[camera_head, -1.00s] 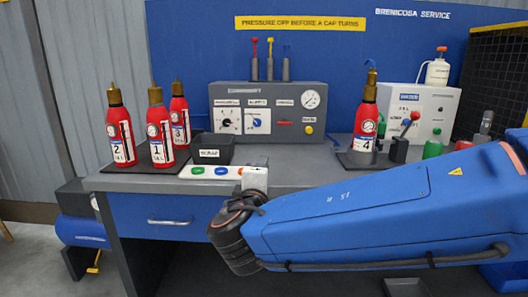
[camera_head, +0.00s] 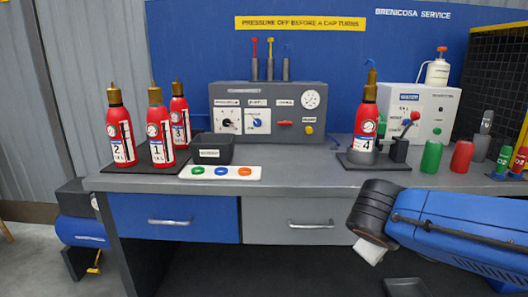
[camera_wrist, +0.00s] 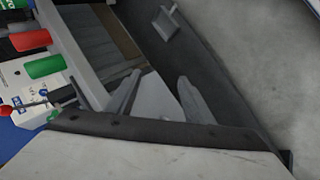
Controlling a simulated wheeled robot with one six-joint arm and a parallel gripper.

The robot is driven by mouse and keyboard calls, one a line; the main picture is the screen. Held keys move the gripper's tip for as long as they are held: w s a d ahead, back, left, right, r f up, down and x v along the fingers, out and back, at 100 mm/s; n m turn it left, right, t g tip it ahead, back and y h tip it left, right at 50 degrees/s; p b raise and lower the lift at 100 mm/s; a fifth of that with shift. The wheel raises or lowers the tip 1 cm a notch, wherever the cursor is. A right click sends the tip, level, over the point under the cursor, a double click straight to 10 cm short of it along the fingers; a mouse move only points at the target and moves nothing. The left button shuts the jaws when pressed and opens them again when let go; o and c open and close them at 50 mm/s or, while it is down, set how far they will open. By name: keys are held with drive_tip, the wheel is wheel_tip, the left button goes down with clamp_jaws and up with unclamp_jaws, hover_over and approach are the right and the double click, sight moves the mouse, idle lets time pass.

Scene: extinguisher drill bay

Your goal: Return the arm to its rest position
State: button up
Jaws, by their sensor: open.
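My gripper (camera_wrist: 160,86) shows two separated grey fingers in the wrist view, with nothing seen held between them. In the head view my blue arm reaches in from the right, its dark wrist in front of the bench's right part and below the top's front edge. A pale piece (camera_head: 368,252) shows under that wrist; the fingers cannot be made out there.
The bench top (camera_head: 310,180) carries red bottles 1 (camera_head: 160,135), 2 (camera_head: 120,135) and 3 (camera_head: 180,120) at left, bottle 4 (camera_head: 365,125), a grey panel (camera_head: 270,92), a button strip (camera_head: 220,172) and a black bin (camera_head: 213,148). Green (camera_head: 431,157) and red (camera_head: 462,157) cylinders stand near my arm.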

drive_tip(key=s+f+m+g+y, duration=0.1)
drive_tip(key=s+f+m+y, duration=0.1)
drive_tip(key=s, duration=0.4)
drive_tip(key=s+f+m+y, duration=0.3)
drive_tip(key=s+m, duration=0.1)
drive_tip(key=s, duration=0.2)
drive_tip(key=shift+s+f+g+y, duration=0.15)
drive_tip(key=shift+f+g+y, duration=0.15)
drive_tip(key=shift+f+g, duration=0.1)
